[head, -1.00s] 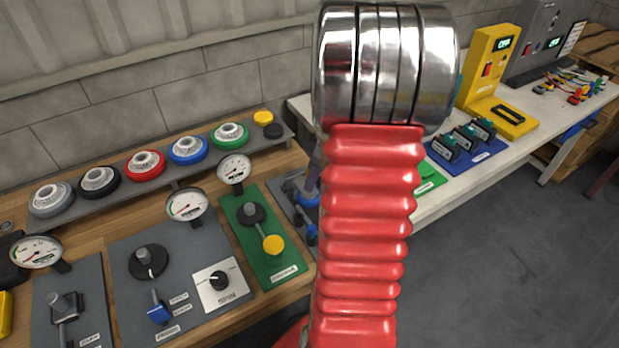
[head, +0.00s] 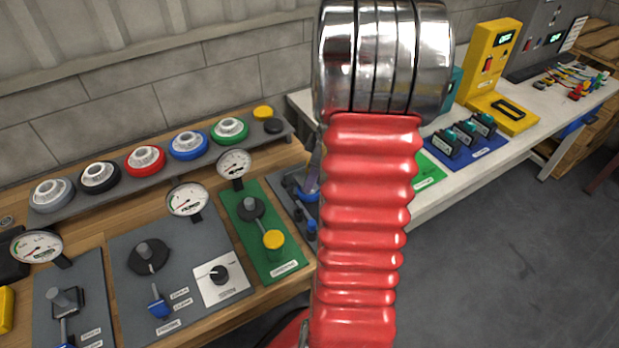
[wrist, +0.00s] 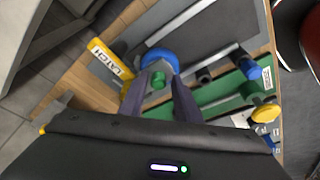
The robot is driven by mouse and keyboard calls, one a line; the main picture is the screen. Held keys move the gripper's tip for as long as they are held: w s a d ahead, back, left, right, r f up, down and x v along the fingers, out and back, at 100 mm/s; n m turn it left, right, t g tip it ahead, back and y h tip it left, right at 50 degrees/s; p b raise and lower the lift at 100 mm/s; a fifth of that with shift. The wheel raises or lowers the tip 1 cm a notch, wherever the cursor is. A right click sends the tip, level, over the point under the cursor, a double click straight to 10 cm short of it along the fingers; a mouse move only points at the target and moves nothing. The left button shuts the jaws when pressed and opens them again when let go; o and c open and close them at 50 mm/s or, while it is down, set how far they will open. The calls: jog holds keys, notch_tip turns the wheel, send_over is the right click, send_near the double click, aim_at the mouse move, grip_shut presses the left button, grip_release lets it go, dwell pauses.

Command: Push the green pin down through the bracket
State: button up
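In the wrist view, a short green round piece (wrist: 158,79), which looks like the pin's top, shows between the two dark fingers of my gripper (wrist: 157,84). The fingers are apart, and I cannot tell whether either touches the green piece. A blue rounded part (wrist: 160,58) curves around its far side; I cannot tell whether this is the bracket. In the head view my red arm hides the pin and most of my gripper. A blue part (head: 307,193) shows just left of the arm there.
A green panel (head: 262,230) with a yellow knob (head: 273,240) stands to the left, with gauges and grey panels beyond. A white bench (head: 440,195) with blue-based devices is on the right.

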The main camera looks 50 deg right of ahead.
jog(key=shift+o, duration=0.3)
jog(key=shift+d, duration=0.2)
jog(key=shift+r, duration=0.1)
jog(key=shift+d+r, duration=0.1)
jog(key=shift+r, duration=0.1)
jog(key=v, duration=1.3)
jog(key=shift+a, duration=0.35)
jog(key=shift+s, duration=0.1)
